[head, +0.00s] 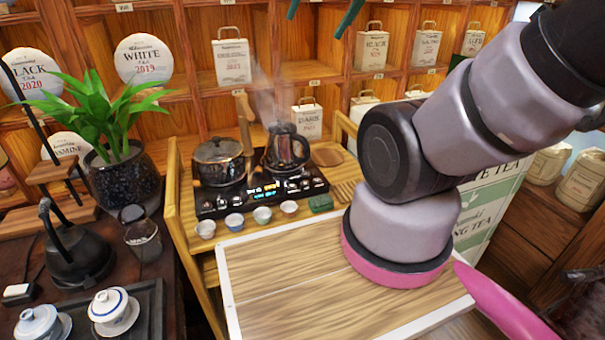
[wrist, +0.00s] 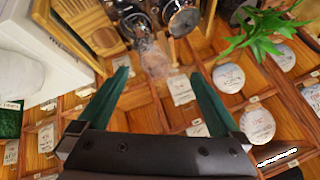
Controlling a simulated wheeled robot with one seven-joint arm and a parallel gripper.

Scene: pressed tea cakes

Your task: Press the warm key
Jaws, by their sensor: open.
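A black tea stove (head: 222,207) stands on the wooden cart, with a row of keys and lit displays along its front panel (head: 262,190). The key labels are too small to read, so I cannot tell which is the warm key. A dark pot (head: 219,163) and a steaming glass kettle (head: 286,150) sit on the stove. My gripper (head: 318,18) is open and empty, high up before the shelves, well above and apart from the stove. In the wrist view, my green fingers (wrist: 160,74) are spread wide, with the kettle (wrist: 137,25) and pot (wrist: 181,18) at the top edge.
A leafy plant (head: 105,125) stands left of the cart (head: 176,190). Shelves with tea packages (head: 233,60) rise behind.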

